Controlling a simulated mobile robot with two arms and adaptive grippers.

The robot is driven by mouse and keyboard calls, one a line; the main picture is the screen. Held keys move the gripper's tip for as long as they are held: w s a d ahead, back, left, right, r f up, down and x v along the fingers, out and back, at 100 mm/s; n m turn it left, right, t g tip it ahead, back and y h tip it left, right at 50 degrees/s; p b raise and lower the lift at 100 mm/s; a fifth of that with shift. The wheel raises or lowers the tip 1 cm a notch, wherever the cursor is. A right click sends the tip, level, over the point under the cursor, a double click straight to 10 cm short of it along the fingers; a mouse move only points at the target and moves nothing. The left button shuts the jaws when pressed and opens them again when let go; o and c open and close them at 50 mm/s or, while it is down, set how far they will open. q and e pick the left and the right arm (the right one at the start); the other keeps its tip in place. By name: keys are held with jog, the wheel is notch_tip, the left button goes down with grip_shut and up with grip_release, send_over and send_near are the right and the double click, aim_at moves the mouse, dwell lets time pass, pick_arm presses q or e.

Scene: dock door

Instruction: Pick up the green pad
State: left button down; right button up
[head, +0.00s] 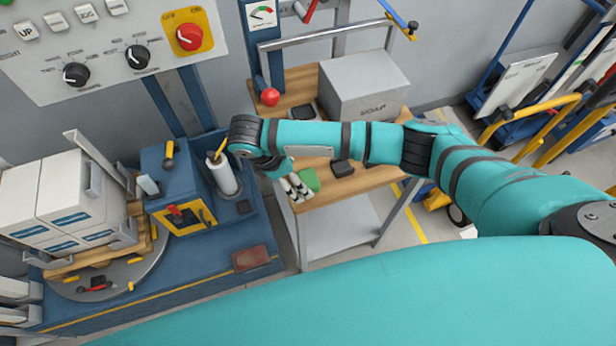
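The green pad (311,180) lies on the wooden top of the workbench (376,177), near its front left corner. It is partly hidden by my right gripper (295,189). My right arm comes in from the right and bends down at the wrist, so the gripper points down at the bench corner. Its two pale fingers with dark bands show just left of the pad, close together. I cannot tell whether they touch the pad or how far they are apart. My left gripper is not in view.
A black object (342,167) lies right of the pad. A grey soap box (364,85) and a red ball knob (270,97) stand behind my arm. Left of the bench, a blue machine table (150,302) carries a white cylinder (223,176) and white boxes (60,205).

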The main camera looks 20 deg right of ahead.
aim_at(308, 177)
jog(key=d, duration=0.1)
jog(key=d+f+p, duration=0.1)
jog(key=d, duration=0.1)
jog(key=shift+d+f+p, duration=0.2)
jog(key=shift+f+p, duration=0.15)
jog(key=shift+d+f, duration=0.1)
jog(key=shift+f, duration=0.4)
jog(key=c, duration=1.2)
jog(key=shift+o, duration=0.2)
jog(key=shift+w, duration=0.1)
